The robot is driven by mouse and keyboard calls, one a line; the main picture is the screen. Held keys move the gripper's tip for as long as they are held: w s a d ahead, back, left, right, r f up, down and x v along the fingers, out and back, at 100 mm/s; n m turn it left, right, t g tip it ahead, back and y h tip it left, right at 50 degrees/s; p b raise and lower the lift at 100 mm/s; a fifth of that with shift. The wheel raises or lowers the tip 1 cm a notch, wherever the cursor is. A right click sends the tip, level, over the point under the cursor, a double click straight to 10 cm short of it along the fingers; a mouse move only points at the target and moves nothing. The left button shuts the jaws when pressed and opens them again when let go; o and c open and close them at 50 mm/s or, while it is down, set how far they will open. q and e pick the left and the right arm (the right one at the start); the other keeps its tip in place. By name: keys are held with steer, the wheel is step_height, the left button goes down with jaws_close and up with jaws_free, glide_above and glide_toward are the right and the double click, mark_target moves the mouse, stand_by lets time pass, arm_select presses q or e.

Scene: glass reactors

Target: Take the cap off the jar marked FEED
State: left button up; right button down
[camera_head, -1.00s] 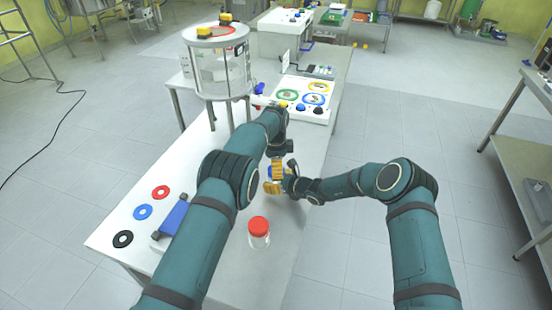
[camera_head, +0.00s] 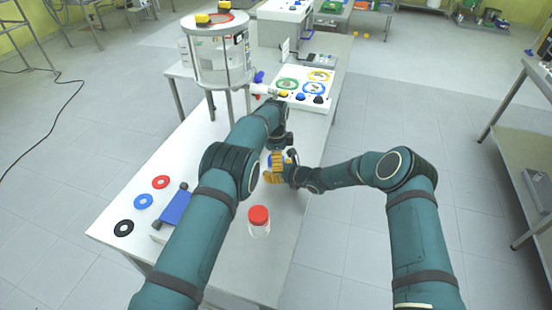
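A clear jar with a red cap (camera_head: 259,217) stands upright on the white table, near its front right edge. No FEED marking can be read on it. My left gripper (camera_head: 277,158) is farther back over the table, mostly hidden by its own arm. My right gripper (camera_head: 276,174), with yellow fingers, comes in from the right and meets the left one. A small blue patch (camera_head: 287,159) shows between them; it may be a cap or part of a jar, but the grippers hide it. Whether either gripper is shut is unclear. Both are apart from the red-capped jar.
Red (camera_head: 161,182), blue (camera_head: 143,201) and black (camera_head: 124,228) rings lie at the table's left, beside a blue-topped device (camera_head: 174,209). A glass reactor (camera_head: 222,60) and a white panel with coloured rings (camera_head: 303,89) stand behind. The table's front middle is clear.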

arm_select(q)
steer(key=shift+r, duration=2.3)
arm_select(e)
jaws_free()
steer(key=shift+d, duration=0.1)
